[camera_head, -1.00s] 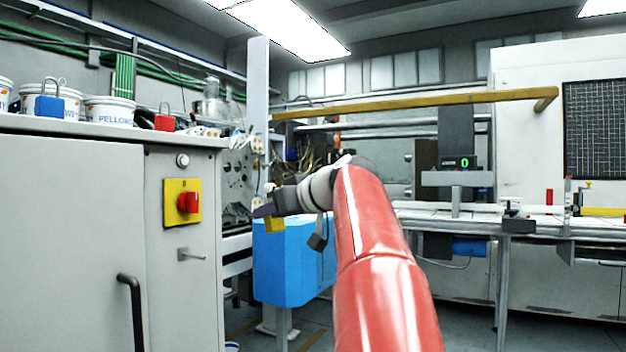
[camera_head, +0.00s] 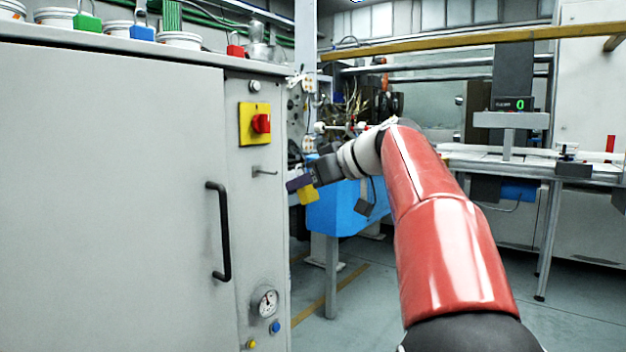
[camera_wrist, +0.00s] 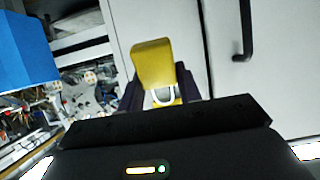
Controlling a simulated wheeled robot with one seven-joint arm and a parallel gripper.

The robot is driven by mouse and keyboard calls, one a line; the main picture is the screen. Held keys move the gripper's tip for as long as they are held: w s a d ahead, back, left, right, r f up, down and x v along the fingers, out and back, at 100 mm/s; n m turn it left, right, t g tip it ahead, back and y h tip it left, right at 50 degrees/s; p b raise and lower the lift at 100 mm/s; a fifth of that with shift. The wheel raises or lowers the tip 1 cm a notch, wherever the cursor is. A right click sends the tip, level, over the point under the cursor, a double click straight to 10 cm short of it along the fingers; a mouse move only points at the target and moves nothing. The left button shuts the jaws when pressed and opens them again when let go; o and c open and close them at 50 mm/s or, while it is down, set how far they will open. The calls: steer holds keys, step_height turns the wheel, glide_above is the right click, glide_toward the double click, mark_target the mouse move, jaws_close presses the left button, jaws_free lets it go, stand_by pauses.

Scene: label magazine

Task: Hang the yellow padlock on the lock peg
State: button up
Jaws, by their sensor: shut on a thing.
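My gripper (camera_head: 299,182) is shut on the yellow padlock (camera_head: 308,195), which hangs below the fingertips. In the wrist view the yellow padlock (camera_wrist: 153,64) sits between the two dark fingers (camera_wrist: 162,88), its pale shackle toward the gripper body. The lock peg (camera_head: 264,172) is a small metal rod on the grey cabinet front, below the red and yellow switch (camera_head: 254,124). In the head view the padlock is to the right of the peg and a little lower, apart from it.
A blue box (camera_head: 345,208) is behind my gripper. Open floor lies right of the cabinet.

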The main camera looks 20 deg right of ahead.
steer(key=r+p+x, duration=0.1)
steer(key=x, duration=0.6)
steer(key=shift+w+a+r, duration=0.25)
steer(key=shift+w, duration=0.15)
stand_by(0.3)
stand_by(0.6)
steer(key=o, duration=1.1)
